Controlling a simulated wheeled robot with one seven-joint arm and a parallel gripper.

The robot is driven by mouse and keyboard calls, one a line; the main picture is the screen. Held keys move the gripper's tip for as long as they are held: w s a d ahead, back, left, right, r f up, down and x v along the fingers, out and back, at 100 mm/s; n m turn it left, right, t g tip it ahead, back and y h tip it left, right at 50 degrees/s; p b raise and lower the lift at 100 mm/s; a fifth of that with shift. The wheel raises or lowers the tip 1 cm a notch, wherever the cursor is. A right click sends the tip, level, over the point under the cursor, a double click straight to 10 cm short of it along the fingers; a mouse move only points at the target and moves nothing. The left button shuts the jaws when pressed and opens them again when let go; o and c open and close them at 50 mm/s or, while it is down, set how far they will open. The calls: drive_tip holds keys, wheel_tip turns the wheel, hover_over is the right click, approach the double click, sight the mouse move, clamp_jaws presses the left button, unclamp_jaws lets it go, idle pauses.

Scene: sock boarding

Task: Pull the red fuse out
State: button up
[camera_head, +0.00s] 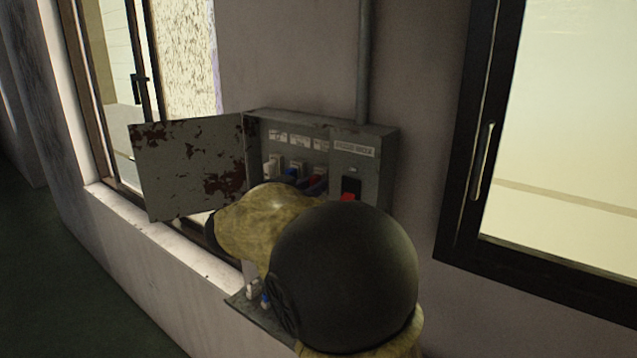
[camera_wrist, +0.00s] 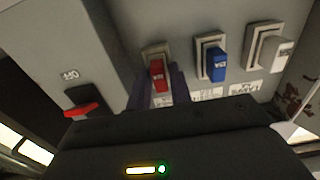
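The red fuse (camera_wrist: 157,76) sits in its pale holder on the fuse box panel in the wrist view. In the head view the red fuse (camera_head: 314,181) shows only in part above my arm. My gripper (camera_wrist: 159,88) has its two dark fingers on either side of the red fuse. They look apart, with a narrow gap to the fuse on each side. My arm hides most of the gripper in the head view.
A blue fuse (camera_wrist: 216,65) and a white fuse (camera_wrist: 273,52) sit beside the red one. A red switch lever (camera_wrist: 82,110) is on the other side. The rusty box door (camera_head: 190,165) stands open at left. A small shelf (camera_head: 240,303) below holds small white and blue pieces.

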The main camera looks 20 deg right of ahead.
drive_tip(key=shift+w+d, duration=0.1)
drive_tip(key=shift+d, duration=0.05)
idle(0.6)
clamp_jaws()
